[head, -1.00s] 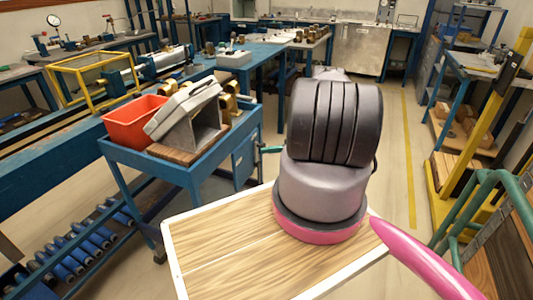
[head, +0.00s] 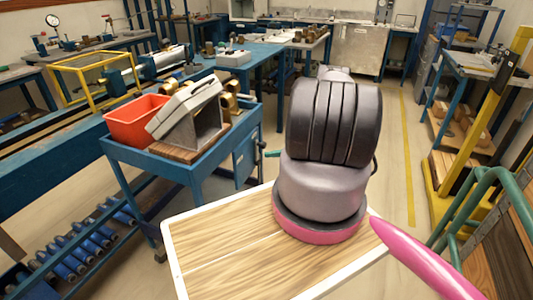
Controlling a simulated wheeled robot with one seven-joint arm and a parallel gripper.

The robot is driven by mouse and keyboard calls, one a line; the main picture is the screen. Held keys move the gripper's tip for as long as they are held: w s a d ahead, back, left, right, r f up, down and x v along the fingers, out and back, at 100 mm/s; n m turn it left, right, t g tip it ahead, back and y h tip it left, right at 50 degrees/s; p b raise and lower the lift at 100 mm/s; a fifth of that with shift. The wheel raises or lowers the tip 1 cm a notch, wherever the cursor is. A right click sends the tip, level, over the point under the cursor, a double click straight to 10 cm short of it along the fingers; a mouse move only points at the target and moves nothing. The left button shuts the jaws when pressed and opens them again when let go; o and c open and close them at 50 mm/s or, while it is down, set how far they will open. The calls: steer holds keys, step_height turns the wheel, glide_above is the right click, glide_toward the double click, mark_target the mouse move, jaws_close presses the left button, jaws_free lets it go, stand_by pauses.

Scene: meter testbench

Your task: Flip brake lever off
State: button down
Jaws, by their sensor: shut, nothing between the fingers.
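A short teal-green bar (head: 272,154) shows near the right side of the blue cart (head: 225,160), just left of the large grey and black rounded body that fills the middle of the view. It may be a lever, but it is small and partly hidden, so I cannot tell whether it is the brake lever or how it is set. No other thing is clearly a brake lever. My gripper is not in view. The large grey body with the pink ring appears to be part of my own arm and hides what lies behind it.
The cart carries an orange-red bin (head: 138,120) and a tilted grey meter box (head: 188,110) on a wooden board. Blue workbenches (head: 270,55) stand behind. A yellow post (head: 490,110) and green rail (head: 468,195) stand at right. Floor with a yellow line (head: 408,150) is open.

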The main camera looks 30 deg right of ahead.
steer(key=v, duration=0.7)
steer(key=shift+d+f, duration=0.2)
steer(key=shift+d, duration=0.1)
steer(key=shift+s, duration=0.1)
steer(key=shift+r, duration=0.15)
